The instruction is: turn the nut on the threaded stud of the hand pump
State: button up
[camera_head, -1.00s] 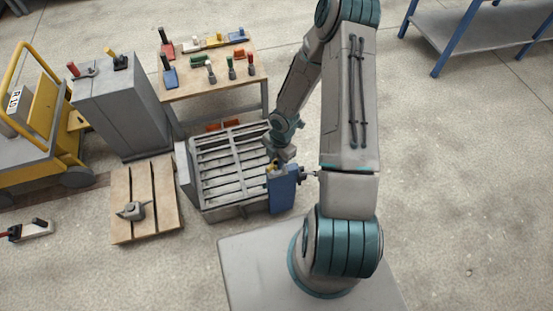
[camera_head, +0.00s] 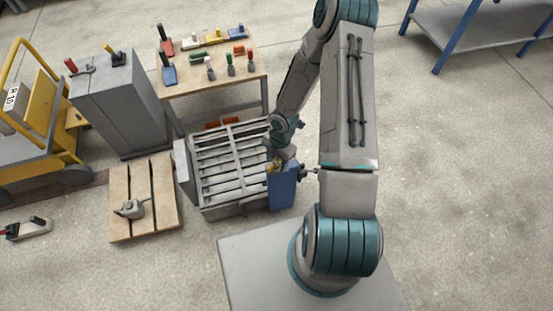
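The hand pump appears to be the blue box-shaped unit (camera_head: 282,188) at the right side of the grey slatted panel mould (camera_head: 232,165). A small yellow part (camera_head: 272,167) shows at its top left, and a thin grey rod sticks out at its right toward my arm. My gripper (camera_head: 277,160) points down at the top of the blue unit, close to the yellow part. The fingers are too small and partly hidden to tell whether they are open or touch anything. The nut and the threaded stud cannot be made out.
A wooden table (camera_head: 215,85) with several coloured tools stands behind the mould. A grey cabinet (camera_head: 120,105) and a yellow cart (camera_head: 40,120) are at the left. A pallet (camera_head: 160,215) with a grey part (camera_head: 131,209) lies left of the mould.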

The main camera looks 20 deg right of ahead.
notch_tip(320, 180, up, 14)
jog(key=w+d+p, duration=0.1)
jog(key=p, duration=0.3)
jog(key=shift+d+f, duration=0.15)
jog(key=shift+d, duration=0.25)
dwell(0.3)
jog(key=s+d+r+m+t+h+p, duration=0.1)
jog(key=s+r+m+h+p, duration=0.15)
jog(key=r+m, duration=0.65)
jog(key=s+d+r+m+h+p, duration=0.1)
jog(key=s+d+r+m+p, duration=0.15)
jog(key=r, duration=1.25)
jog(key=s+a+r+m+t+y+p, duration=0.1)
jog(key=s+a+r+m+p, duration=0.1)
jog(key=s+r+m, duration=0.3)
jog(key=s+a+r+m+t+y+p, duration=0.1)
jog(key=s+a+r+m+p, duration=0.2)
jog(key=r, duration=0.9)
jog(key=s+m, duration=0.2)
jog(key=m, duration=0.2)
jog(key=shift+a+m+t, duration=0.3)
jog(key=shift+a+m, duration=0.05)
jog(key=shift+a, duration=0.05)
jog(key=shift+c, duration=0.2)
